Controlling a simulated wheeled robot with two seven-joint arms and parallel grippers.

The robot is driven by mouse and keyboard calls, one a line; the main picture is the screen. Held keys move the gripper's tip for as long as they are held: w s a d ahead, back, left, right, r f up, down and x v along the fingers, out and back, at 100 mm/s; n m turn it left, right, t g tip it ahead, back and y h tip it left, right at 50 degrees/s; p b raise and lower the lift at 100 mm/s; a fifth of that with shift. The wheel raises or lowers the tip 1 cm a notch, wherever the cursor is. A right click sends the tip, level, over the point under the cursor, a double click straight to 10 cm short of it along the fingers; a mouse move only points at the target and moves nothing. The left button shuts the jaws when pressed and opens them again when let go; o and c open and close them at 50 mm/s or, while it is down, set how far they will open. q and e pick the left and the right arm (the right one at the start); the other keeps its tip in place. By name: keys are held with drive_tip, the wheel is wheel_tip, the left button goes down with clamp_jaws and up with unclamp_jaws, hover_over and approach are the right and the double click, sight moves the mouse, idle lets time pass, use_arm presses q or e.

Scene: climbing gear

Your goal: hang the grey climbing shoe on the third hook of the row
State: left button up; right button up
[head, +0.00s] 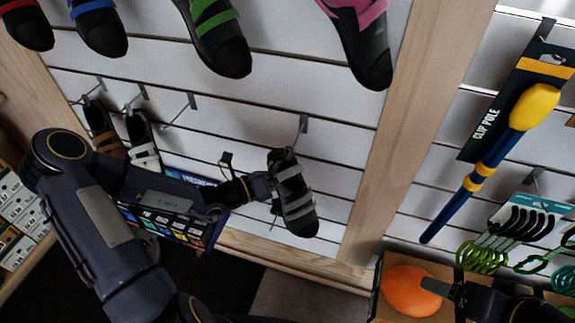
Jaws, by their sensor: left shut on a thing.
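The grey climbing shoe (296,203), black with grey straps, points toe down in front of the slat wall. My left gripper (271,183) is shut on its left side near the heel. The shoe's top is just below the rightmost hook (302,125); I cannot tell whether it touches that hook. The third hook from the left (182,108) is empty, up and left of the shoe. A brown shoe (103,130) and a black-and-white shoe (143,140) hang at the first two hooks. My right gripper (440,288) is at the lower right, its jaws unclear.
Several shoes (215,40) hang along the top. My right gripper overlaps an orange hold (408,290) in a box. A blue-and-yellow clip pole (490,160) and green carabiners (483,255) are at right. A wooden post (420,120) stands right of the shoe.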

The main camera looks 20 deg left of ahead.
sight(280, 191)
use_arm(q)
drive_tip(key=shift+s, duration=0.2)
idle(0.3)
drive_tip(key=shift+s+a+p, duration=0.1)
drive_tip(key=shift+s+p, duration=0.45)
drive_tip(key=shift+s, duration=1.1)
drive_tip(key=shift+s+r, duration=0.1)
drive_tip(key=shift+s, duration=0.15)
drive_tip(key=s+p, duration=0.2)
drive_tip(key=s, duration=0.6)
drive_tip(key=shift+s+r, duration=0.25)
drive_tip(key=shift+r, duration=0.2)
drive_tip(key=shift+a, duration=0.1)
